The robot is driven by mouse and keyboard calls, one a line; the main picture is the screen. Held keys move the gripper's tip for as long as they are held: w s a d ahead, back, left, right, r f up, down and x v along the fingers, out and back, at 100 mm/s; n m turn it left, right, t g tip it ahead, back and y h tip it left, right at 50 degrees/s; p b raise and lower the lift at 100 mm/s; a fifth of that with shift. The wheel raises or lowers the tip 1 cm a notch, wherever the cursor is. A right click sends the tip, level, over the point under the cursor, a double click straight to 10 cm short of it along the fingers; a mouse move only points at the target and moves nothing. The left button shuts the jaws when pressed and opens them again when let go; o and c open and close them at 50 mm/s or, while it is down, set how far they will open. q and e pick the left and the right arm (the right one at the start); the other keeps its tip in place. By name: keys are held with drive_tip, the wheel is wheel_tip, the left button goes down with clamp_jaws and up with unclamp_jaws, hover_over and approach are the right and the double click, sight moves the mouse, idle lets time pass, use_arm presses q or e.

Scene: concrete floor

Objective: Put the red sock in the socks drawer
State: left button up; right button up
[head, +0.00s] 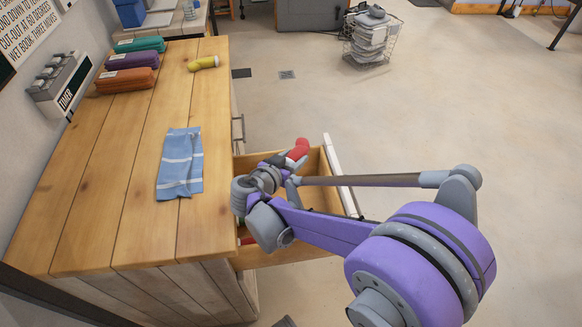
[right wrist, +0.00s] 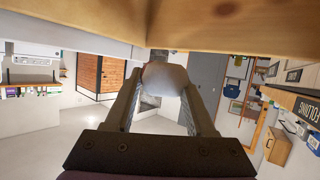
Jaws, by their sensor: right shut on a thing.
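The red sock (head: 298,152) shows as a small red bundle at the tip of my right gripper (head: 290,165) in the head view. The gripper is shut on it, above the open wooden drawer (head: 325,168) at the table's right side. In the right wrist view, a rounded pale thing (right wrist: 167,79) sits between the two fingers; its red side does not show clearly there. My arm hides much of the drawer's inside. Another bit of red (head: 247,240) shows low in the drawer's near left corner. My left gripper is not in view.
The wooden table (head: 130,190) holds a striped blue cloth (head: 180,165), a yellow rolled sock (head: 203,63) and folded teal, purple and rust cloths (head: 128,61). A wire basket (head: 372,42) of grey cloth stands on the floor beyond. The floor at right is clear.

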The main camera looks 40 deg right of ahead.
drive_tip(key=shift+f+b, duration=0.3)
drive_tip(key=shift+f, duration=1.05)
drive_tip(key=shift+f, duration=0.15)
drive_tip(key=o, duration=1.3)
drive_tip(key=shift+a+r, duration=0.1)
drive_tip(key=shift+r, duration=0.2)
drive_tip(key=p+v, duration=0.1)
drive_tip(key=v, duration=0.6)
drive_tip(key=shift+a, duration=0.15)
